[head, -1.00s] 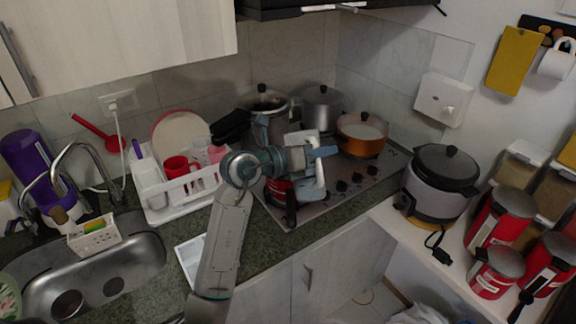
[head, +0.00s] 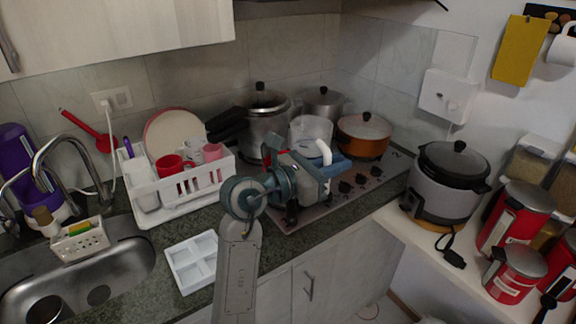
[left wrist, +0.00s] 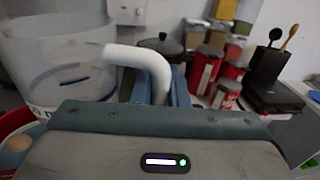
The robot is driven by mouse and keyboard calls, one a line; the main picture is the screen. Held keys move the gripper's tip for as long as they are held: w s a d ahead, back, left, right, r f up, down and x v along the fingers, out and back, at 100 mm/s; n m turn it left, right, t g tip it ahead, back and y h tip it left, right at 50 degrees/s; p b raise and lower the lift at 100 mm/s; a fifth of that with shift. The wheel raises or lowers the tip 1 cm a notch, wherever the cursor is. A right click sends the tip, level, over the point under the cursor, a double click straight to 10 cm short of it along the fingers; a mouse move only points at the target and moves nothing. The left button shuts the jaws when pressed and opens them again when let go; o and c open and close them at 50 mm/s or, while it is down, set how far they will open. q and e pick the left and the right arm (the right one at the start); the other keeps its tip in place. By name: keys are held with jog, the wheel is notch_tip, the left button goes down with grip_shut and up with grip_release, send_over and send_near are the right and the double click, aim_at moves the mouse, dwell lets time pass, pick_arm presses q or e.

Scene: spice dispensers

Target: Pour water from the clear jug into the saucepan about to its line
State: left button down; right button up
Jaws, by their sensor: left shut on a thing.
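The clear jug (head: 312,127) with a white handle (head: 323,151) is held above the front of the stove, looking roughly upright. My left gripper (head: 322,168) is shut on its handle. In the left wrist view the jug (left wrist: 55,55) is at the left and the handle (left wrist: 150,62) curves down behind my gripper. A red rim, apparently the saucepan (left wrist: 14,122), shows below the jug at the left edge of that view. In the head view my gripper mostly hides the saucepan. Its line and the water level cannot be made out. My right gripper is out of view.
A pressure cooker (head: 262,112), a steel pot and an orange pot (head: 364,135) stand behind on the stove (head: 375,182). A white dish rack (head: 165,205) is left, a white divided tray (head: 180,267) in front. A rice cooker (head: 445,185) and red canisters are right.

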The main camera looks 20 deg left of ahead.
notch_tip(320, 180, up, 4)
jog(key=p, duration=0.4)
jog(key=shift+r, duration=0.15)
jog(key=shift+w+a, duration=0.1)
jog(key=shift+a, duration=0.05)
